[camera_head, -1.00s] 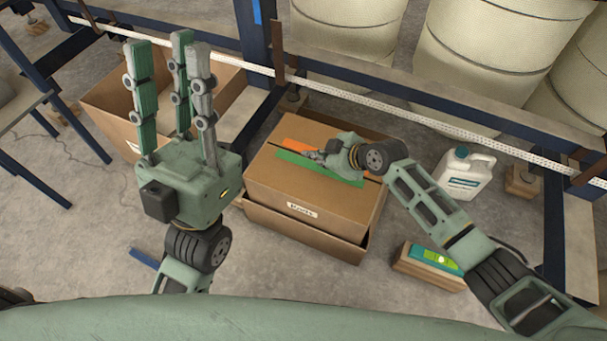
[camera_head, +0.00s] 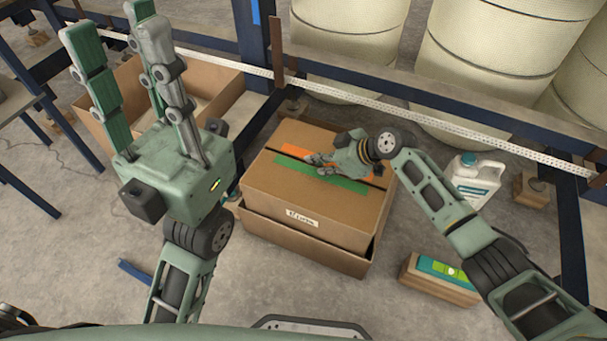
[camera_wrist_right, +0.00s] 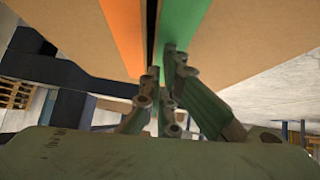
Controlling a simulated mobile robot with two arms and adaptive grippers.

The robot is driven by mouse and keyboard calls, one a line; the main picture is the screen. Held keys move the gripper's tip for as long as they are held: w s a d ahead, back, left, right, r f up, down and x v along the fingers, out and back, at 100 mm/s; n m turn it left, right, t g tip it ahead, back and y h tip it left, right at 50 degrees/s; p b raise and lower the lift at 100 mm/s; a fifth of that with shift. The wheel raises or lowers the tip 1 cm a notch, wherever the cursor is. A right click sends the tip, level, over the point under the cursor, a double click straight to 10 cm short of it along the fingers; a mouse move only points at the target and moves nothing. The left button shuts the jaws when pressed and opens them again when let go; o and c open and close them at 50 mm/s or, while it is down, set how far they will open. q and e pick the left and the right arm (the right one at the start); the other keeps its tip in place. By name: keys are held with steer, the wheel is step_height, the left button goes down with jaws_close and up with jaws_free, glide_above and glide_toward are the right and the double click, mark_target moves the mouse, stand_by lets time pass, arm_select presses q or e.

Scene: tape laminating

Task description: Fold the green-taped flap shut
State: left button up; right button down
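A closed-looking cardboard box (camera_head: 310,205) stands in the middle of the head view. Its near flap carries a green tape strip (camera_head: 345,184) and lies nearly flat. The far flap has an orange strip (camera_head: 297,148). In the right wrist view a narrow dark gap runs between the orange strip (camera_wrist_right: 122,30) and the green strip (camera_wrist_right: 185,22). My right gripper (camera_head: 318,160) is low over the box top, fingers at the green strip. Its fingertips (camera_wrist_right: 163,72) are close together by the gap; contact is unclear. My left gripper (camera_head: 115,30) is raised, open and empty, left of the box.
The box sits in or on another carton (camera_head: 300,246). An open carton (camera_head: 205,80) is behind my left gripper. A white jug (camera_head: 474,180) and a small box with a green label (camera_head: 440,278) stand right. Blue rack beams and large pale rolls (camera_head: 470,70) stand behind.

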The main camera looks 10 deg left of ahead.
steer(key=shift+s+d+f, duration=0.15)
steer(key=shift+d+f, duration=0.15)
steer(key=shift+f, duration=0.35)
steer(key=shift+d+r, duration=0.1)
steer(key=shift+d, duration=0.05)
steer(key=a+r+v, duration=0.1)
steer(key=v, duration=1.1)
